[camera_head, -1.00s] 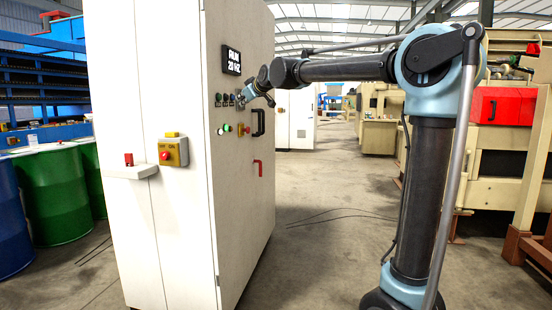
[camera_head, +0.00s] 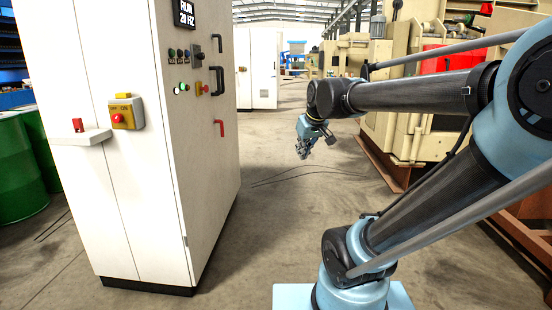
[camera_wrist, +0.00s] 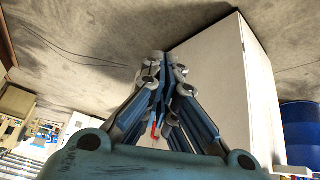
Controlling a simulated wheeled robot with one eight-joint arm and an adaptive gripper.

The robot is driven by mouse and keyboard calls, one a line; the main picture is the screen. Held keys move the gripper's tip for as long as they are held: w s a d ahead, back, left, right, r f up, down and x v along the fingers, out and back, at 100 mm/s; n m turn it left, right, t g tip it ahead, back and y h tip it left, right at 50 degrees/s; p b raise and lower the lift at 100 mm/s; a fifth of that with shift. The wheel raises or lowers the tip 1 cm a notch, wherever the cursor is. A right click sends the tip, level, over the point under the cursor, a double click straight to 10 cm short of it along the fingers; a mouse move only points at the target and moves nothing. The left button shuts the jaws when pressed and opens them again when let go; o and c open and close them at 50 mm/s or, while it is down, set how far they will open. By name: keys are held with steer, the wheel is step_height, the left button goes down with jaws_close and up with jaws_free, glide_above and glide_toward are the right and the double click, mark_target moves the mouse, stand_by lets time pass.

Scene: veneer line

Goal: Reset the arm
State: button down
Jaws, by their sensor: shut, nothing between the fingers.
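My gripper (camera_head: 304,153) hangs at the end of my arm in the head view, pointing down, in the open space to the right of the white control cabinet (camera_head: 140,190). It is apart from the cabinet and holds nothing. In the wrist view my gripper (camera_wrist: 160,62) fills the middle with its fingers together. The cabinet (camera_wrist: 225,80) shows behind and to the right of the fingers there. My arm is folded, with its forearm reaching left from the elbow at the right edge.
The cabinet front carries a display (camera_head: 186,13), buttons, black handles and a red handle (camera_head: 220,129). A yellow switch box (camera_head: 126,113) is on its side. Green drums (camera_head: 20,170) stand left. Beige machines (camera_head: 400,150) stand right. The floor between is clear except for thin cables (camera_head: 310,175).

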steer(key=s+d+f+m+g, duration=0.1)
steer(key=s+d+f, duration=0.2)
steer(key=s+f, duration=0.3)
steer(key=s+d+f+m+g+h, duration=0.1)
steer(key=s+d+f+m, duration=0.1)
steer(key=s+f, duration=0.4)
steer(key=s+d+f+m+g+h, duration=0.1)
steer(key=s+d+f, duration=0.4)
steer(key=s+f, duration=0.1)
steer(key=shift+s+m+g, duration=0.4)
